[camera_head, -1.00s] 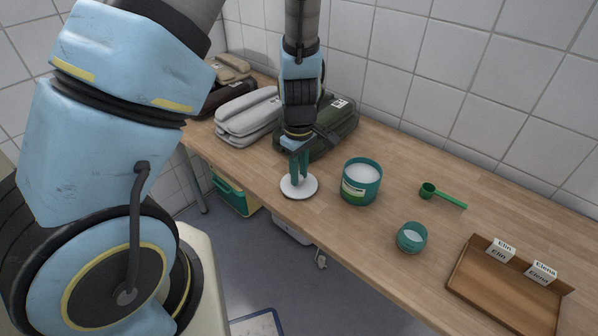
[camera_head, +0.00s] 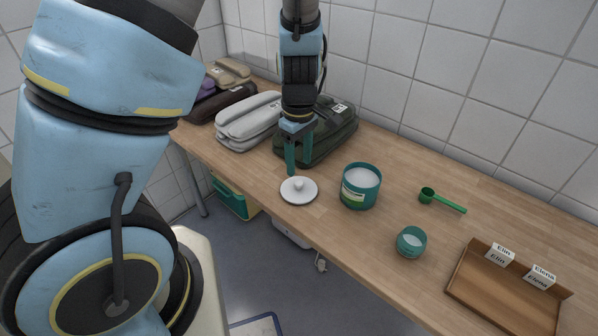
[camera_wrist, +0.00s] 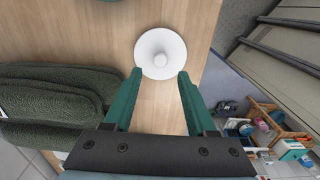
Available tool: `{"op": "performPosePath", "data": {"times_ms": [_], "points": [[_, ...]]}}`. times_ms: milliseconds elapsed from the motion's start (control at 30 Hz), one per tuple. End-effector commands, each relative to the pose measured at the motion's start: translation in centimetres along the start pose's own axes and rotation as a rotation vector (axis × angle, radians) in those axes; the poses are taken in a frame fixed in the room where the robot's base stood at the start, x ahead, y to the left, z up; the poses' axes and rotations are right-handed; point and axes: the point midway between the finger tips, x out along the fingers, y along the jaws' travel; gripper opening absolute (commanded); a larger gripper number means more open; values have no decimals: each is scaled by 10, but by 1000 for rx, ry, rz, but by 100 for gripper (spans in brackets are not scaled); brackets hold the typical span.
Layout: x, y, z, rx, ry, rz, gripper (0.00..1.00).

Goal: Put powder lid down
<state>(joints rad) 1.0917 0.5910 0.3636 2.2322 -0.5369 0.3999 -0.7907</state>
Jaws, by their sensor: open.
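The white round powder lid (camera_head: 299,191) lies flat on the wooden table, knob up, near the front edge and left of the powder tub. It also shows in the wrist view (camera_wrist: 161,53), just beyond my fingertips. My gripper (camera_head: 300,170) is open and empty, above and slightly behind the lid, apart from it. In the wrist view my gripper (camera_wrist: 160,74) has its two green fingers spread wide. The teal powder tub (camera_head: 361,186) stands uncovered with white powder in it.
A small teal cup (camera_head: 411,242), a green scoop (camera_head: 442,200) and a wooden tray (camera_head: 505,290) with name cards stand to the right. A dark green case (camera_head: 330,135) and a grey case (camera_head: 248,121) lie behind and left. The wooden table (camera_head: 460,240) is clear between these.

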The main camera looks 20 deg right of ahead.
Motion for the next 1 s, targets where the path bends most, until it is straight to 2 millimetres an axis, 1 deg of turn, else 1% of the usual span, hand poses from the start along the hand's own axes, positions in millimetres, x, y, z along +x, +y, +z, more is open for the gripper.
{"op": "performPosePath", "data": {"times_ms": [33, 100, 200, 300, 433, 567, 667, 767, 833, 967, 1000], "points": [[-13, 1, 1, 2, 1, 5, 57], [-27, 1, 0, 1, 1, 5, 57], [-43, 0, 0, 0, 0, 3, 57], [-55, 0, 0, 1, 0, 2, 57], [-62, 0, 0, 0, 1, -1, 57], [-64, -1, 0, -1, 0, -2, 57], [-65, -4, -5, 3, -3, 1, 57], [-70, -16, -20, 31, -10, 7, 57], [-75, -31, -35, 68, -16, 16, 57], [-88, -68, -67, 165, -16, 41, 57], [-92, -80, -76, 199, -11, 48, 57]]}}
